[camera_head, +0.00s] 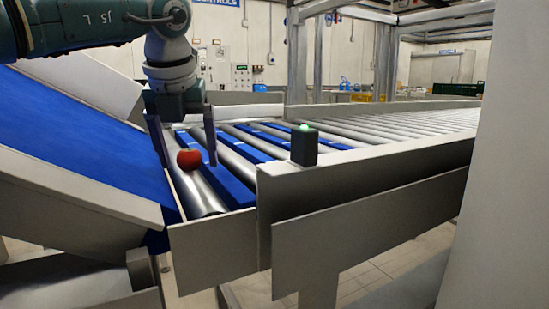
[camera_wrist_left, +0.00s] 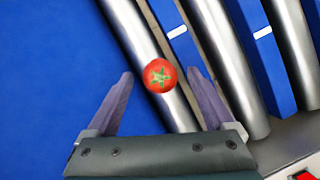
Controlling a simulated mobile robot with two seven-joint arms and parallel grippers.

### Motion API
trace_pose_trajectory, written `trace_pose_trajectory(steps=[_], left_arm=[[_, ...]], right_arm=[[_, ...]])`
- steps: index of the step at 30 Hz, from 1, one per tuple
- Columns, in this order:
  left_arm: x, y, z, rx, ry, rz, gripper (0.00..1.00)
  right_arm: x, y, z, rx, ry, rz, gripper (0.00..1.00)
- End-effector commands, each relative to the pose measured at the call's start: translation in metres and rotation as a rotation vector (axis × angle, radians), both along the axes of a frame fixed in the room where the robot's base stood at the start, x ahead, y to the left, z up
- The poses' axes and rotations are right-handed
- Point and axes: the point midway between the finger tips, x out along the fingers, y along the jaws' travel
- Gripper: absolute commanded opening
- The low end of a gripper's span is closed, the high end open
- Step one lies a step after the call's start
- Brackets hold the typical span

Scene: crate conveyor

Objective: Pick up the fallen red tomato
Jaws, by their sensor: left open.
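A red tomato (camera_head: 189,159) lies on the rollers at the near left end of the roller conveyor (camera_head: 350,168). In the left wrist view the tomato (camera_wrist_left: 160,75) shows its green star-shaped top and rests over a metal roller beside the blue belt. My left gripper (camera_head: 186,155) points down above the rollers with its two fingers apart. In the left wrist view the left gripper's fingertips (camera_wrist_left: 160,75) are on either side of the tomato, with visible gaps between them and it. My right gripper is not in view.
A blue sloped belt (camera_head: 85,130) with a metal side wall lies left of the rollers. A small black box with a green light (camera_head: 304,145) stands on the conveyor's near rail. A dark green crate (camera_head: 458,88) is far back at the right.

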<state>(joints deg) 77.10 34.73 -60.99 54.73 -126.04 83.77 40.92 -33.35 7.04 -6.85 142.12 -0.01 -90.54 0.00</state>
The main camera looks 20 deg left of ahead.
Motion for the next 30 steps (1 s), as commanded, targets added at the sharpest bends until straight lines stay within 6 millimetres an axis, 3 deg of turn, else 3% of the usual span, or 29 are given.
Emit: trace_pose_trajectory(steps=[2,25,30], left_arm=[[-0.0001,-0.0001,0.0003,0.000,0.000,0.000,0.87],[0.0000,-0.0002,0.0008,-0.001,-0.001,0.001,0.01],[-0.0001,-0.0002,0.0009,-0.001,-0.001,0.001,0.00]], right_arm=[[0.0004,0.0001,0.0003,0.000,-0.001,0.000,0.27],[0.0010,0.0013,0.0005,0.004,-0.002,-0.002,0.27],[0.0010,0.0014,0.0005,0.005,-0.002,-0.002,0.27]])
